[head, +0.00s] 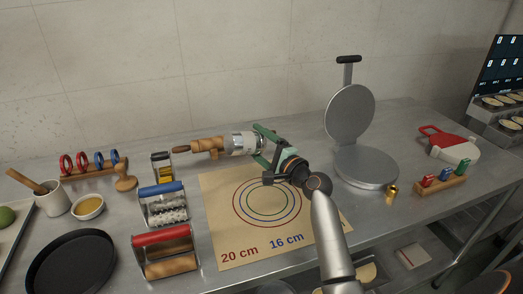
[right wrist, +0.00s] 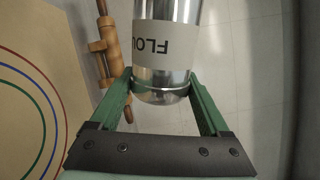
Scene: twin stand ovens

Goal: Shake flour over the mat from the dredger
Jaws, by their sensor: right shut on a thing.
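My right gripper (head: 262,143) has green fingers and is shut on the flour dredger (head: 241,144), a shiny metal cylinder with a pale label. The dredger lies on its side, roughly level, and appears above the mat's back edge. My left gripper is out of view.
Roller tools with blue (head: 161,188) and red (head: 160,237) handles stand left of the mat. An open round iron (head: 366,168) stands to the right. A black pan (head: 70,265) is at front left.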

